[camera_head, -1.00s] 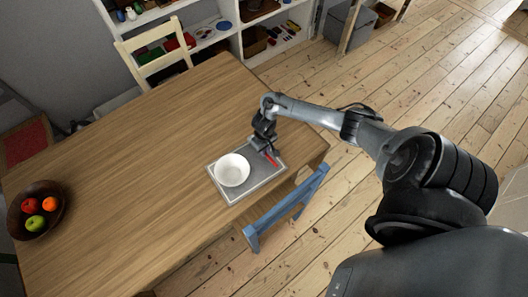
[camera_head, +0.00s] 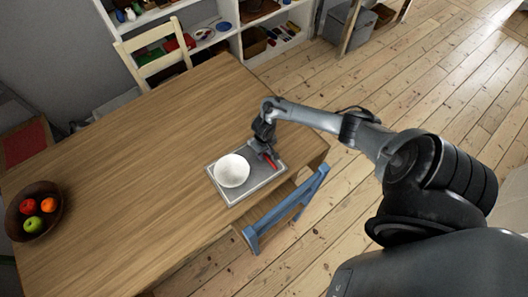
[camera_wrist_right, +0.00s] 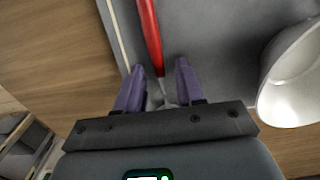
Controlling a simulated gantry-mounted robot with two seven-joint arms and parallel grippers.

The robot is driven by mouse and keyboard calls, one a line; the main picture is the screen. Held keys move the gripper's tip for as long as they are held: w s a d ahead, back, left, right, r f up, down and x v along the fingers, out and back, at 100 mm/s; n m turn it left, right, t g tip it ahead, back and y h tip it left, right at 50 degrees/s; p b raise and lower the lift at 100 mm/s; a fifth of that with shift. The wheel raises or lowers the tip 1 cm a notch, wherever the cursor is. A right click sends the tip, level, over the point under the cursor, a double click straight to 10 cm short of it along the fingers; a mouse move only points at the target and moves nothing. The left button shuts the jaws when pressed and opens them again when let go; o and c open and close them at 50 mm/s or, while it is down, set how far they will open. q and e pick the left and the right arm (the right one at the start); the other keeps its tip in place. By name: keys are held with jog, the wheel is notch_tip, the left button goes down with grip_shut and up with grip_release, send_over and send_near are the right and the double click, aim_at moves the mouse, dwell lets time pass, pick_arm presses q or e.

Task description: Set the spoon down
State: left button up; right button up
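The spoon has a red handle (camera_head: 269,161) and a metal end. It lies at the right part of the grey tray (camera_head: 243,194), beside the white bowl (camera_head: 232,170). My right gripper (camera_head: 264,150) is low over the tray at the spoon. In the right wrist view, its two purple fingers (camera_wrist_right: 160,67) stand apart, with the spoon (camera_wrist_right: 151,36) between them and visible gaps on both sides. The metal end is partly hidden by the gripper body. The bowl (camera_wrist_right: 291,82) is at the right of that view. My left gripper is not in view.
The tray rests near the right end of a wooden table (camera_head: 140,160). A dark bowl of fruit (camera_head: 20,222) stands at the far left. A blue chair (camera_head: 285,210) is at the near edge, a cream chair (camera_head: 152,60) at the back. The table's middle is clear.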

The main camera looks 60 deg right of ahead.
aim_at(264, 154)
notch_tip(264, 154, up, 12)
jog(key=f+p, duration=0.1)
jog(key=p, duration=0.3)
jog(key=w+a+n+t, duration=0.1)
jog(key=a+n+t, duration=0.4)
jog(key=a, duration=1.4)
jog(key=s+a+r+n, duration=0.1)
jog(key=s+a+r, duration=0.1)
jog(key=s+r, duration=0.4)
jog(key=s+a+r+g, duration=0.1)
jog(key=s+a+r, duration=0.1)
jog(key=s+r, duration=0.4)
jog(key=shift+s+a+r+n, duration=0.2)
jog(key=shift+a+r+n, duration=0.15)
jog(key=shift+r+n, duration=0.05)
jog(key=shift+r+p, duration=0.1)
jog(key=shift+p, duration=0.25)
